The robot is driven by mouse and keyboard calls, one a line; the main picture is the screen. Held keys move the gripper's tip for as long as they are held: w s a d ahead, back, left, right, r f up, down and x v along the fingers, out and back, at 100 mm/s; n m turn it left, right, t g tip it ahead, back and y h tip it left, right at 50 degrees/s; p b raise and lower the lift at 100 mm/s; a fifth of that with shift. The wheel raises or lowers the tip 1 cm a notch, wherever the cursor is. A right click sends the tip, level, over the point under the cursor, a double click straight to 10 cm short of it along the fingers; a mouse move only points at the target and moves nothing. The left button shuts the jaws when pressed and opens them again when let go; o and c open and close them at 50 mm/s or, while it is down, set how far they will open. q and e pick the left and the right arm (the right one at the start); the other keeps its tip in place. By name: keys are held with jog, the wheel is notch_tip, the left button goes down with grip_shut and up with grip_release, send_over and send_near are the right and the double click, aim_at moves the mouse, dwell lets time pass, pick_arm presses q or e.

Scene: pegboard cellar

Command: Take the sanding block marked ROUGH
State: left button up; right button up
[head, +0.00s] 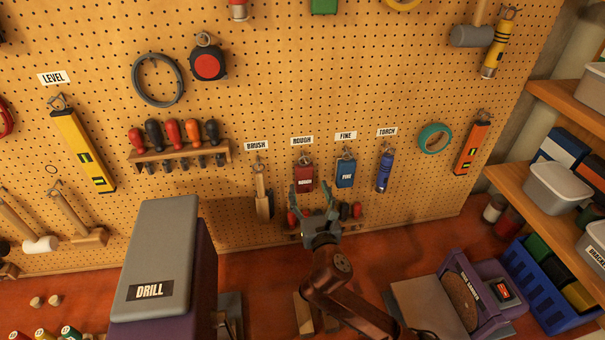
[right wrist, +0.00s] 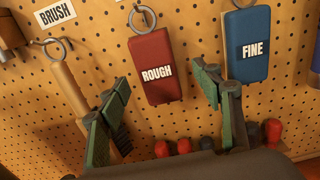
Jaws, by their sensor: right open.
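The sanding block marked ROUGH (head: 304,180) is dark red and hangs from a ring on the pegboard, under a ROUGH label. In the right wrist view the ROUGH block (right wrist: 156,70) hangs beyond and between the open fingers, with pegboard visible around it. My right gripper (head: 314,194) is open and empty, just below and in front of the block. It also shows in the right wrist view (right wrist: 168,95), its right finger overlapping the lower edge of the FINE block. I cannot tell the exact gap to the ROUGH block. My left gripper is not in view.
The blue FINE block (head: 345,174) hangs close on the right, the brush (head: 263,195) on the left. A rack of screwdrivers (head: 350,222) sits low behind my gripper. The grey DRILL case (head: 158,255) stands at front left, a sander (head: 470,295) at right.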

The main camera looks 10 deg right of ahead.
aim_at(305, 177)
jog(key=w, duration=0.5)
jog(key=shift+w+a+p, duration=0.2)
jog(key=shift+w+p, duration=0.15)
jog(key=shift+w, duration=0.05)
jog(key=shift+c, duration=0.2)
jog(key=c, duration=1.2)
jog(key=shift+r, duration=0.1)
jog(key=shift+r, duration=0.55)
jog(key=shift+s+r, duration=0.2)
jog(key=s+b, duration=0.1)
jog(key=s, duration=1.6)
jog(key=shift+s, duration=0.35)
